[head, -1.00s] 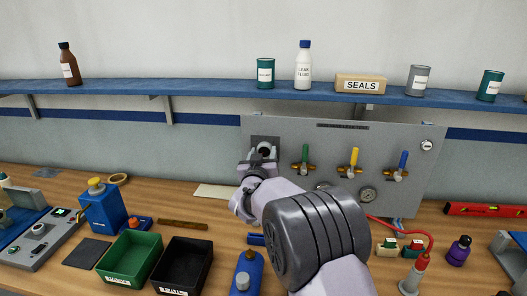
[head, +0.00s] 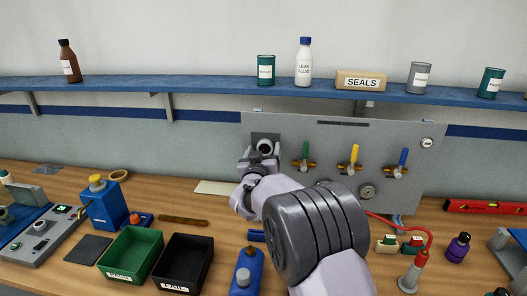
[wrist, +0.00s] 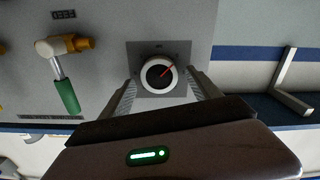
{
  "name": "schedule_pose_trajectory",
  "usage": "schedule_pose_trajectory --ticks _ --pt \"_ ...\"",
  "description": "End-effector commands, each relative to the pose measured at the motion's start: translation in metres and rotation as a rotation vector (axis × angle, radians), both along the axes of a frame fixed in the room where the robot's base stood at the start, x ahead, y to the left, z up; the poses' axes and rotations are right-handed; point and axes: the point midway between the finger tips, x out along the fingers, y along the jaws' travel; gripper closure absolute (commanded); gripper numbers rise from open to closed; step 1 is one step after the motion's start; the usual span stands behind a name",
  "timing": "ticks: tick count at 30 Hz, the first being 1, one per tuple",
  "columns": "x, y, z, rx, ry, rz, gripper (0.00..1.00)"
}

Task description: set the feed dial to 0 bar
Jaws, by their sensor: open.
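The feed dial (head: 265,147) is a round black knob with a pale ring on a dark square plate, at the upper left of the grey panel. In the wrist view the dial (wrist: 158,75) shows a red pointer aimed to the upper right of the picture; its scale is too small to read. My gripper (head: 262,162) is in front of and just below the dial in the head view. In the wrist view my gripper (wrist: 160,84) is open and empty, with one finger towards each side of the dial. I see no contact with the knob.
The grey panel (head: 330,190) also carries green, yellow and blue valve handles right of the dial, and a gauge (head: 368,192). A blue shelf (head: 210,90) with bottles runs above. Green (head: 128,275) and black bins stand on the bench below left.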

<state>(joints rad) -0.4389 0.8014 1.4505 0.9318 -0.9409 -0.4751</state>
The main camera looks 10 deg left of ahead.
Motion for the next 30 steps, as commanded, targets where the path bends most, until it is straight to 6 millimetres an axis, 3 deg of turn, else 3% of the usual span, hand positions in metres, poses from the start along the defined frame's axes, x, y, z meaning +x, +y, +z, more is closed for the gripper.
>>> schedule_pose_trajectory --ticks 5,8,15,21,25,30 --pt "-0.004 0.0 0.0 0.0 0.0 0.0 0.28" --pt "-0.02 0.002 0.001 -0.001 0.0 0.002 0.28" --pt "-0.099 0.005 0.001 -0.001 0.001 0.003 0.28" --pt "-0.153 0.006 0.001 0.0 0.0 0.003 0.28" --pt "-0.17 0.006 0.0 -0.001 -0.001 0.001 0.28" --pt "-0.175 0.006 0.0 0.001 0.0 0.0 0.28"
